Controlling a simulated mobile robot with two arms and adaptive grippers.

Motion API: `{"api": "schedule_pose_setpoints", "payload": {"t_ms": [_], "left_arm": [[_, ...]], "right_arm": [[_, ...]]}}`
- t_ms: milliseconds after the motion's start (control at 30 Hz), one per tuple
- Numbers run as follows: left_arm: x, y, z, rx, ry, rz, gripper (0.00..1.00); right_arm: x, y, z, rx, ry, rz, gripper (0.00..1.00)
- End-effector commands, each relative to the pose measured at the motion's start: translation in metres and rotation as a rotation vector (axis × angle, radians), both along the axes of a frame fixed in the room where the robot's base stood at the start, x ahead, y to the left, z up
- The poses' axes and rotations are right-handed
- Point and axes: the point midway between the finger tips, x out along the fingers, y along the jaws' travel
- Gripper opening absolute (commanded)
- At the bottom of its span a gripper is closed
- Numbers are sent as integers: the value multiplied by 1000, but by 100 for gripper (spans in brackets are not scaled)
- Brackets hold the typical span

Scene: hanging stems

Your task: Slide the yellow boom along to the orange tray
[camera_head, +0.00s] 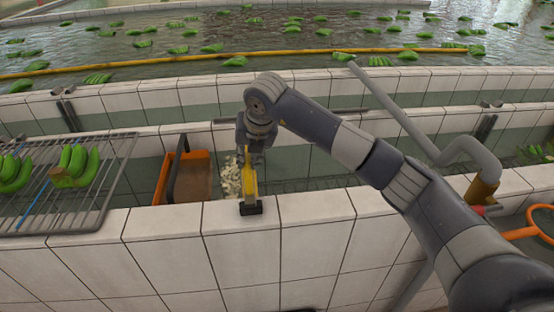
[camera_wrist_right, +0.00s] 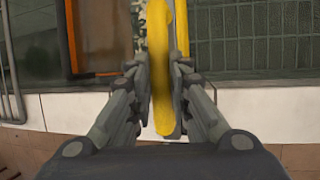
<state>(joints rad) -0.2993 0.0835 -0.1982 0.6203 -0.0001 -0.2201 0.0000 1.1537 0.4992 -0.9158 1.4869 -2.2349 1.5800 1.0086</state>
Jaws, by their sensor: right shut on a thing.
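The yellow boom (camera_head: 250,182) spans the narrow water channel, its near end with a black foot on the white tiled wall. My right gripper (camera_head: 255,155) is shut on it from above. In the right wrist view, a yellow handle-like part of the boom (camera_wrist_right: 161,60) stands between the two closed fingers (camera_wrist_right: 160,88). The orange tray (camera_head: 196,180) lies to the left of the boom, with a gap between them. Its orange edge also shows in the right wrist view (camera_wrist_right: 73,45). My left gripper is not in view.
Pale bits (camera_head: 232,180) float between the boom and the tray. A wire rack (camera_head: 115,175) with green banana bunches (camera_head: 75,165) stands at left. A grey bent pipe (camera_head: 400,115) and an orange hoop (camera_head: 525,232) are at right. Open water lies right of the boom.

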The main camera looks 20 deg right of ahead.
Motion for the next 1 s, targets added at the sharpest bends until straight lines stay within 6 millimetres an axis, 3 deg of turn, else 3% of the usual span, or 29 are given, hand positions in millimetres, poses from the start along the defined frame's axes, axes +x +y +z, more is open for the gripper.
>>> {"api": "schedule_pose_setpoints", "payload": {"t_ms": [33, 100, 300, 500, 867, 900, 967, 1000], "left_arm": [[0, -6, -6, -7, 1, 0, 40], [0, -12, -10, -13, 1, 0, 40], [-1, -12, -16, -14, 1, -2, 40], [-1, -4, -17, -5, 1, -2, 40], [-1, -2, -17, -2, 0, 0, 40], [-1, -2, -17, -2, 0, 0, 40], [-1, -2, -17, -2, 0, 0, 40], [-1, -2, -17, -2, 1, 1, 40]], "right_arm": [[4, 17, -1, 6, -5, 7, 0], [7, 32, -1, 6, -4, 6, 0], [14, 60, 1, 5, -4, 4, 0], [17, 70, 1, 5, -5, 2, 0], [18, 72, 2, 8, -7, 3, 0], [18, 72, 2, 8, -7, 3, 27], [18, 72, 2, 7, -6, 3, 38], [18, 71, 2, 6, -6, 2, 38]]}}
